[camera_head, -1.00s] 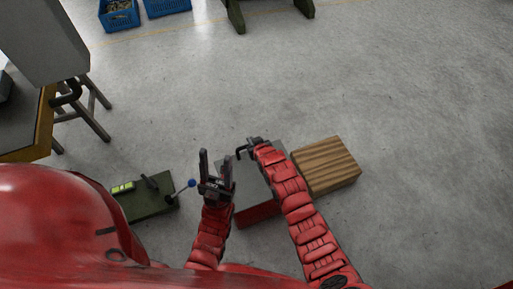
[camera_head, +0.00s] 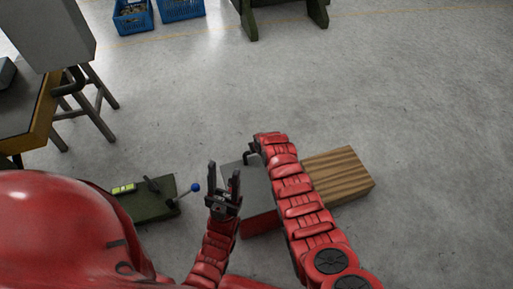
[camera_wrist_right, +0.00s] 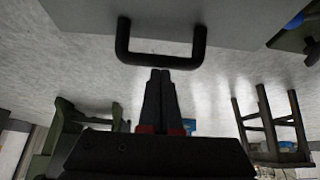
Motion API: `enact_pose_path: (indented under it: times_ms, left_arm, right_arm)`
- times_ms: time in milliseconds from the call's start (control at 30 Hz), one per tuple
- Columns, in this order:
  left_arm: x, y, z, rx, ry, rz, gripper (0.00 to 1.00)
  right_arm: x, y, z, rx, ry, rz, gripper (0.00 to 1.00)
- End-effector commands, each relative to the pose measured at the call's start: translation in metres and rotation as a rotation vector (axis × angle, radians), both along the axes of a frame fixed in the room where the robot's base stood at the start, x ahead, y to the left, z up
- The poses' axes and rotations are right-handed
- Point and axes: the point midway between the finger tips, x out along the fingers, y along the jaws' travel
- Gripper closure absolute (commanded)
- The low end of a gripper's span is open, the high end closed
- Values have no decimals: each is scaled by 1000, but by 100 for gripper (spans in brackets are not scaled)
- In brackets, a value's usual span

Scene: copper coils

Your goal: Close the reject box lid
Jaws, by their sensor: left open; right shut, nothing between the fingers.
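The reject box (camera_head: 261,222) is red and stands on the floor in the lower middle of the head view. Its grey lid (camera_head: 257,187) lies over the top, partly behind my right arm; I cannot tell if a gap is left under it. A dark handle (camera_head: 248,153) sits at the lid's far edge. In the right wrist view, the lid (camera_wrist_right: 200,14) spans the top with the handle (camera_wrist_right: 160,58) jutting from it. My right gripper (camera_wrist_right: 160,75) is shut and empty, its tips at the handle's bar. My left gripper (camera_head: 224,168) is open and empty at the lid's left edge.
A wooden block (camera_head: 340,175) stands right of the box. A green unit with a blue-knobbed lever (camera_head: 195,188) is to the left. A table (camera_head: 30,120) stands at far left, blue crates (camera_head: 133,17) at the back. The middle floor is clear.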

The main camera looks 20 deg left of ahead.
Motion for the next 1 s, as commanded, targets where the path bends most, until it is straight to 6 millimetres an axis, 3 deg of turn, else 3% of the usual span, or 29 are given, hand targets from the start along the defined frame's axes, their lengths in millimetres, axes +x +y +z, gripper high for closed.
enact_pose_path:
  times_ms: [667, 767, 933, 1000]
  left_arm:
    - [0, 0, -1, 4, -3, 0, 50]
    - [0, 0, 4, 2, -2, 1, 50]
    - [0, 0, 24, -1, 1, 0, 50]
    - [0, 0, 26, -1, 1, 0, 50]
  right_arm:
    - [-2, -2, -6, -12, 18, 0, 100]
    - [1, -1, 4, -11, 16, -1, 100]
    - [12, 1, 43, -6, 8, -2, 100]
    - [9, -1, 45, -7, 8, -1, 100]
